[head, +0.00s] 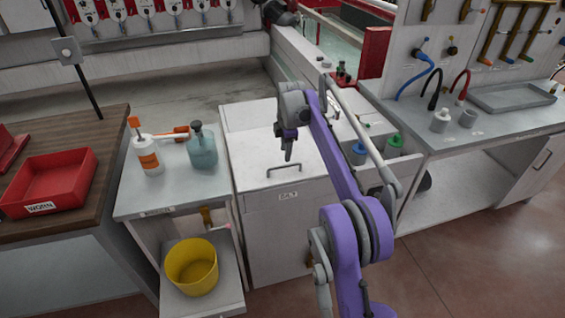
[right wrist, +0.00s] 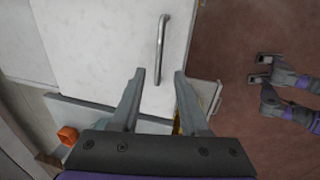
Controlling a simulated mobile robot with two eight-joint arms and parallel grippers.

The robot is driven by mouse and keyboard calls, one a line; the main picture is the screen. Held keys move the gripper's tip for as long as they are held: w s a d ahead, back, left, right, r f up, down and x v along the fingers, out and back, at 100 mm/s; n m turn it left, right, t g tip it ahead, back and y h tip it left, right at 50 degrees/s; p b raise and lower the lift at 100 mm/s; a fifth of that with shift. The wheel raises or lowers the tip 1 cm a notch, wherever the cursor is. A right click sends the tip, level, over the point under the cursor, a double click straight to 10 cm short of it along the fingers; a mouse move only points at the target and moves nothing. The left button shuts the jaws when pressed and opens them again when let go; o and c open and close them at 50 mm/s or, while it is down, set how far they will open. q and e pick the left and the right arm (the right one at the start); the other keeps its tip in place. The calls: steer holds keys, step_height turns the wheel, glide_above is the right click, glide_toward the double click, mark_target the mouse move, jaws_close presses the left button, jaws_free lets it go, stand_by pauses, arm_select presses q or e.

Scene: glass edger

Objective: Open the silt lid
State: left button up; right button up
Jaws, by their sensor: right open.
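The silt lid (head: 262,150) is a white, flat top on a low cabinet, with a grey bar handle (head: 284,168) near its front edge and a SILT label (head: 288,195) below. The lid lies closed. My right gripper (head: 288,153) points down above the lid, just behind the handle in the head view.
A side shelf left of the lid holds a white-and-orange bottle (head: 149,158) and a teal jug (head: 202,150), with a yellow bucket (head: 191,267) below. Blue- and green-capped bottles (head: 393,145) stand right of the lid. A red bin (head: 48,180) sits far left.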

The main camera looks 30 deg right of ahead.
mark_target(284, 167)
steer(key=f, duration=0.3)
steer(key=w+f, duration=0.1)
steer(key=f, duration=0.2)
steer(key=shift+w+d+f, duration=0.2)
steer(key=shift+f, duration=0.05)
jaws_close()
stand_by(1.2)
